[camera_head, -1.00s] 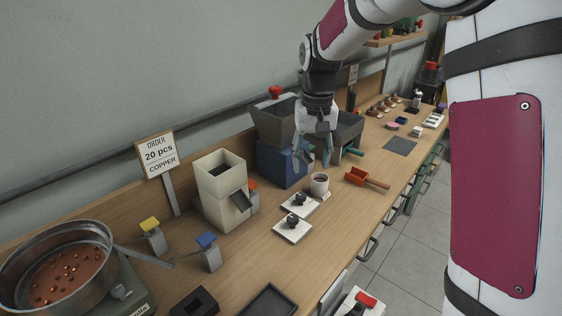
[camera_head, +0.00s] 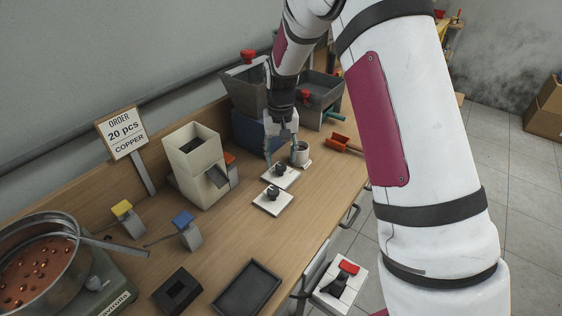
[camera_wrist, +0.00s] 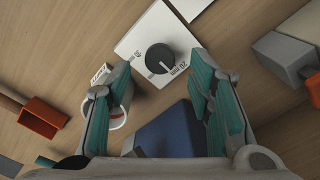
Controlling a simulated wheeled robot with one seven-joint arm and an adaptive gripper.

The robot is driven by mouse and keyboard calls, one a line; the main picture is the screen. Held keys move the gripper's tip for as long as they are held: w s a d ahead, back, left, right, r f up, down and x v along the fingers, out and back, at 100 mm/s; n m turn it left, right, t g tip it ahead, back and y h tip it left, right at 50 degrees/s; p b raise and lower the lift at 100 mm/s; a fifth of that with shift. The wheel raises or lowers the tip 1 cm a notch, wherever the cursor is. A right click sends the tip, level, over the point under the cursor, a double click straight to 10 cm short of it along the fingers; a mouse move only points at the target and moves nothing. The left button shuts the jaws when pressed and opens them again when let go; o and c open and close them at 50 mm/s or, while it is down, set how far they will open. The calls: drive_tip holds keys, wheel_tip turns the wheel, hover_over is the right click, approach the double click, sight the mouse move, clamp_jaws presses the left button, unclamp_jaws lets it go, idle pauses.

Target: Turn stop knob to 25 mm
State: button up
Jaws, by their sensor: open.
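A dark round knob (camera_wrist: 160,58) with a light pointer line sits on a white square plate (camera_wrist: 137,42) marked "20 mm". A second, smaller marking on the plate is too small to read surely. The head view shows two such plates with knobs, a farther one (camera_head: 280,168) and a nearer one (camera_head: 272,193). My gripper (camera_wrist: 161,66) is open, its teal fingers on either side of the knob in the wrist view, apparently empty and above it. In the head view my gripper (camera_head: 279,158) hangs over the farther plate. Whether it touches the knob cannot be told.
A white cup (camera_head: 301,155) stands close to the right of my gripper. A blue box (camera_head: 256,133) is behind it, and a cream hopper (camera_head: 194,155) is left. An orange scoop (camera_head: 341,142) lies at right. Bare wood (camera_head: 225,225) lies in front.

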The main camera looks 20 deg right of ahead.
sight(280, 166)
drive_tip(key=shift+f, duration=1.5)
clamp_jaws()
drive_tip(key=m+b, duration=0.1)
drive_tip(key=m, duration=1)
drive_tip(key=shift+m, duration=0.3)
